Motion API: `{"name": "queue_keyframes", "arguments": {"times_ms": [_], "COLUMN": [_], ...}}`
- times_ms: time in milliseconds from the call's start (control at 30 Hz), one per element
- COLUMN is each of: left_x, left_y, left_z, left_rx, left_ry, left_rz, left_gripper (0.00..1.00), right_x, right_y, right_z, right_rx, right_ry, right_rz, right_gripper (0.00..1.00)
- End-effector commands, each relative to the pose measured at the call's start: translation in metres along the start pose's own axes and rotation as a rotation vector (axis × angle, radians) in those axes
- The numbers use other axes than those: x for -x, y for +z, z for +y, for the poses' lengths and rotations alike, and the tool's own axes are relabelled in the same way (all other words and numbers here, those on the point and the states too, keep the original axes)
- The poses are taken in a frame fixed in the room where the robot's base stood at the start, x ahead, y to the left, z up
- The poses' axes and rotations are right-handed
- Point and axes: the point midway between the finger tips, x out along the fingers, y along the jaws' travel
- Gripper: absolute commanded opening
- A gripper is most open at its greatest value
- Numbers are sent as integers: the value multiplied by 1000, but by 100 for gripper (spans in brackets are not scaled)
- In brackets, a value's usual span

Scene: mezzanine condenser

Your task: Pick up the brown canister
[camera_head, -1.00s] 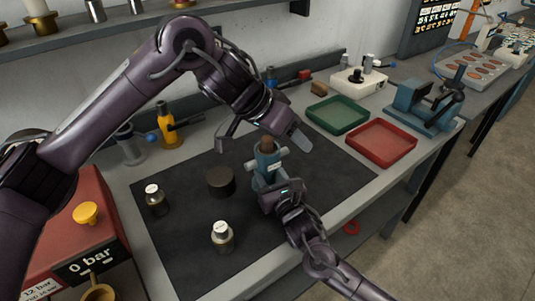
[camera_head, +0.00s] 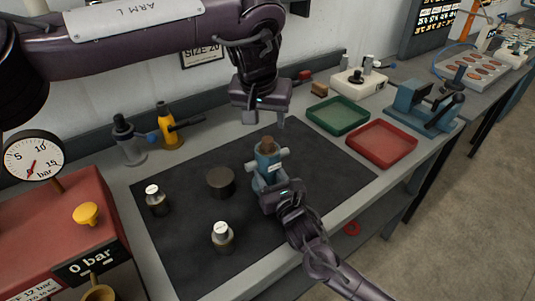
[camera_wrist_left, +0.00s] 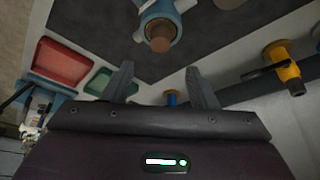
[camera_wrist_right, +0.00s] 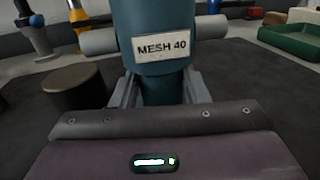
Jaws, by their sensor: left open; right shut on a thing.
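A blue body (camera_head: 268,170) with pale side stubs and a "MESH 40" label stands upright on the dark mat. A brown cylindrical piece (camera_head: 267,144) sticks out of its top; it also shows in the left wrist view (camera_wrist_left: 160,38). My right gripper (camera_head: 280,193) is shut on the lower blue body (camera_wrist_right: 155,55). My left gripper (camera_head: 259,122) is open and empty, above and behind the brown piece, apart from it. A squat dark brown cylinder (camera_head: 220,182) stands on the mat to the left. I cannot tell which brown thing is the canister.
Two small pale-capped bottles (camera_head: 222,236) (camera_head: 155,200) stand on the mat (camera_head: 190,262). A green tray (camera_head: 338,116) and a red tray (camera_head: 382,144) lie to the right. Grey and yellow fittings (camera_head: 169,128) stand at the back left. A red gauge box (camera_head: 60,225) is front left.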

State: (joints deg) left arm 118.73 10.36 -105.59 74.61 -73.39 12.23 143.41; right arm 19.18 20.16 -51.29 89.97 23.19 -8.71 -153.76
Motion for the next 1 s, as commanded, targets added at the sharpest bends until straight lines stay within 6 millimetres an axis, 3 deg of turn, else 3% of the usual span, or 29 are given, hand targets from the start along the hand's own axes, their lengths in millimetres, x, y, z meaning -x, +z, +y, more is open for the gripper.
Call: {"name": "queue_keyframes", "arguments": {"times_ms": [600, 867, 1000], "left_x": [-70, -75, -75], "left_y": [8, 8, 8], "left_z": [0, 0, 0], "left_rx": [-1, -1, -1], "left_ry": [0, 1, 1], "left_rz": [-1, 0, 0], "left_gripper": [52, 52, 38], "right_x": [0, 0, 0], "right_y": [-1, -1, -1], "right_z": [0, 0, 0], "right_rx": [1, 1, 1], "right_ry": [0, 0, 0], "right_rz": [2, 2, 2], "right_gripper": [0, 0, 0]}}
